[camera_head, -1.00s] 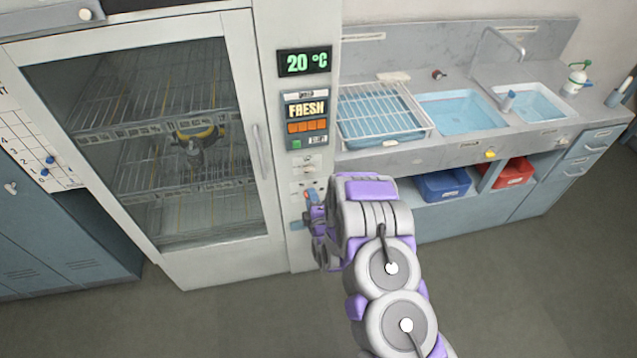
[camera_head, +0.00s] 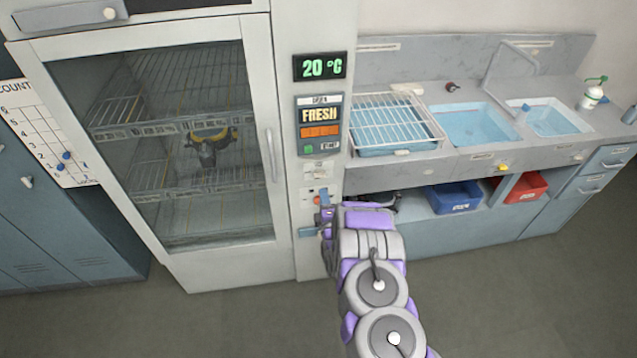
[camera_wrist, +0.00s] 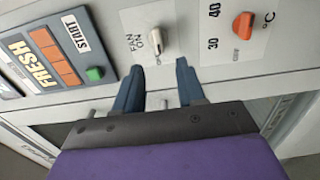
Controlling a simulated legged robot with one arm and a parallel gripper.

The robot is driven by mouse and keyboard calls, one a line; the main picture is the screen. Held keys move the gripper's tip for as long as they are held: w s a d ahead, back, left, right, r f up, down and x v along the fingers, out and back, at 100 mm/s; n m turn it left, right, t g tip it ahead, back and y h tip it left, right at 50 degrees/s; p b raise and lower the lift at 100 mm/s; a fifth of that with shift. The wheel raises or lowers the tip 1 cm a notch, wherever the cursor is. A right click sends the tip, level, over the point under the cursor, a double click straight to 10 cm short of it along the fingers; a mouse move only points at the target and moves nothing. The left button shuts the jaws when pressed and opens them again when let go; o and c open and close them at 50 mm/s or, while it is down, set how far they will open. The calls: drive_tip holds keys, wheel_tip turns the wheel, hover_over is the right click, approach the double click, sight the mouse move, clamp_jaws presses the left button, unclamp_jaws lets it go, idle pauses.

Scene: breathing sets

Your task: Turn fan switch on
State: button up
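The fan switch (camera_wrist: 156,42) is a small pale lever on a white plate marked FAN ON, near the top middle of the wrist view. In the head view its plate (camera_head: 314,169) shows small on the cabinet front, below the FRESH panel. My gripper (camera_wrist: 159,68) is open, with its two blue fingers apart and nothing between them. The fingertips point towards the switch, which shows just beyond the gap between them; I cannot tell any contact. In the head view my gripper (camera_head: 315,214) is at the lower control strip.
An orange temperature knob (camera_wrist: 243,25) is right of the switch in the wrist view. The FRESH panel (camera_wrist: 52,55) with a green START button (camera_wrist: 95,74) is left. A glass-doored cabinet (camera_head: 262,60) and a sink counter (camera_head: 465,160) flank the control strip. Floor in front is open.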

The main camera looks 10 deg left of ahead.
sight(320, 178)
drive_tip(key=b+x, duration=0.1)
drive_tip(key=x, duration=0.7)
drive_tip(key=shift+w+a, duration=0.1)
drive_tip(key=shift+w, duration=0.2)
drive_tip(key=shift+w+d, duration=0.2)
drive_tip(key=shift+d, duration=0.15)
drive_tip(key=shift+a, duration=0.1)
drive_tip(key=shift+a+f, duration=0.1)
drive_tip(key=shift+a, duration=0.15)
drive_tip(key=c, duration=0.5)
drive_tip(key=shift+d, duration=0.15)
clamp_jaws()
